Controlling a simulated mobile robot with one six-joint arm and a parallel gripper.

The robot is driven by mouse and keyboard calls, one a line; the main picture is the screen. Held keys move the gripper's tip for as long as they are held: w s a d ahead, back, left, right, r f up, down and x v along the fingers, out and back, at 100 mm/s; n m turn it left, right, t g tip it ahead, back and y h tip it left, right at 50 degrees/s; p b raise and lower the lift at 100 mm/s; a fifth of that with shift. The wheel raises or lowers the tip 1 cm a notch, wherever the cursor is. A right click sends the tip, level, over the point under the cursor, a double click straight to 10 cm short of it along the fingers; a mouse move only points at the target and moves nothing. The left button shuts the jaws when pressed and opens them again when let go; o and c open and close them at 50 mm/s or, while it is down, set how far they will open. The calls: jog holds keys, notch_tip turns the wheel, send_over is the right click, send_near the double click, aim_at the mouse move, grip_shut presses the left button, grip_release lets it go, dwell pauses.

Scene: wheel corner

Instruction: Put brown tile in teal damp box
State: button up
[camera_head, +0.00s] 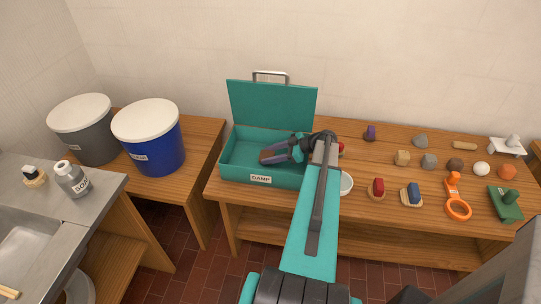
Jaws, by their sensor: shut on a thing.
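The teal damp box (261,179) stands on the wooden table with its lid (272,106) up. A label reading DAMP is on its front wall. My gripper (271,154) reaches in from the right, over the box's open inside. It is shut on a small dark brownish piece, which appears to be the brown tile (274,156). The fingers hide much of the piece. I cannot tell whether it touches the box floor.
Several small lumps, brushes and tools lie right of the box, including an orange tool (457,208) and a green one (505,204). A white dish (346,184) sits beside my arm. Blue (153,148) and grey (88,137) lidded bins stand left. A soap bottle (73,180) stands by the sink.

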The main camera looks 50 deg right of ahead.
jog(key=shift+f+b, duration=0.5)
jog(key=shift+b, duration=0.3)
jog(key=o, duration=1.2)
jog(key=shift+c, duration=0.2)
jog(key=shift+r+p, duration=0.2)
jog(key=shift+p, duration=0.15)
jog(key=shift+r+p, duration=0.55)
jog(key=shift+p, duration=0.35)
jog(key=shift+s+d+b, duration=0.2)
jog(key=shift+s+b, duration=0.1)
jog(key=shift+b, duration=0.1)
jog(key=b+v, duration=0.3)
jog(key=v, duration=0.8)
jog(key=shift+d+r, duration=0.1)
